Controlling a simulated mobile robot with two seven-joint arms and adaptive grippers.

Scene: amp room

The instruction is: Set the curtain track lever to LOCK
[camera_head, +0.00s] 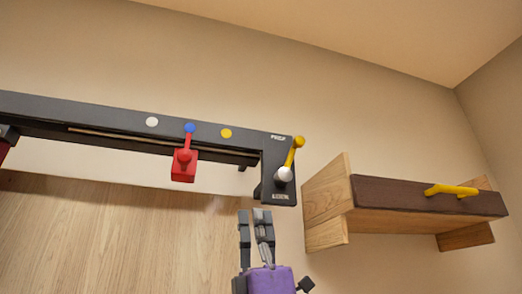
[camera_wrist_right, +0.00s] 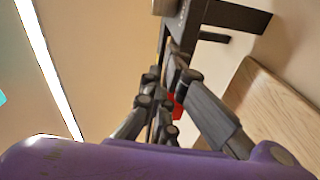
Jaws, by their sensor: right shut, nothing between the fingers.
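The black curtain track (camera_head: 90,112) runs along the wall and ends at the right in a black end plate (camera_head: 275,160). A yellow lever (camera_head: 296,150) with a white round part (camera_head: 284,174) at its lower end sits on this plate and tilts up and to the right. Small labels stand above and below it, too small to read surely. My right gripper (camera_head: 254,214) is shut and empty, just below the plate and apart from the lever. Its fingers also show in the right wrist view (camera_wrist_right: 172,72).
A red carriage (camera_head: 184,166) hangs on the track, near white, blue and yellow dots. A wooden shelf (camera_head: 420,195) with a dark front and a yellow handle (camera_head: 452,190) juts out right of the plate. A pale wood panel (camera_head: 110,235) lies below the track.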

